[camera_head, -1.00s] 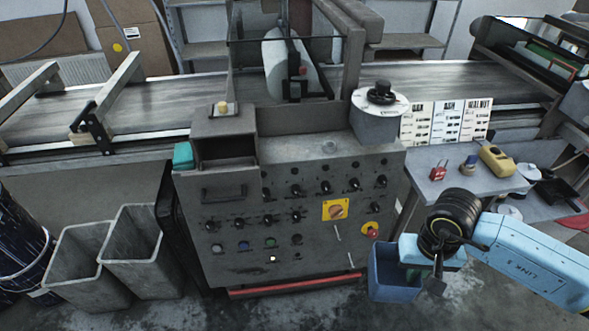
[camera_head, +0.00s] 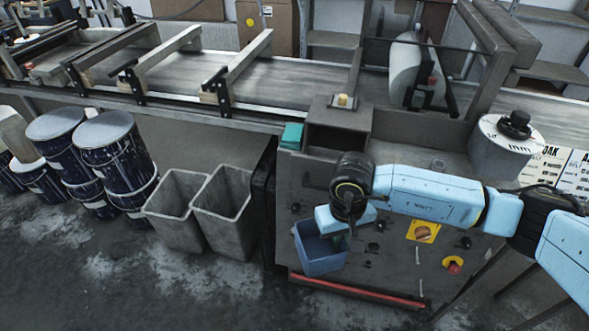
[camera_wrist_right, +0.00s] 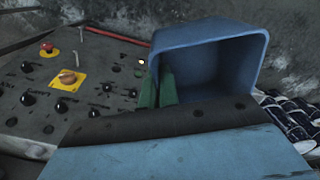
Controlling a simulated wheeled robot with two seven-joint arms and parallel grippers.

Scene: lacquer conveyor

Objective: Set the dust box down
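The dust box, a blue open-topped bin (camera_head: 320,250), hangs in front of the control cabinet's face in the head view. It fills the upper middle of the right wrist view (camera_wrist_right: 210,60), its open mouth showing. My right gripper (camera_head: 346,222) is shut on the box at its upper edge; its green fingers (camera_wrist_right: 158,90) show against the box's wall in the right wrist view. The box is off the floor. The arm hides part of the cabinet front. My left gripper is not in view.
The grey control cabinet (camera_head: 375,265) stands behind the box, with an open recess (camera_head: 337,143) at its upper left. Two grey bins (camera_head: 222,212) and several dark drums (camera_head: 115,150) stand to the left. A conveyor (camera_head: 280,82) runs behind. The floor in front (camera_head: 180,290) is clear.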

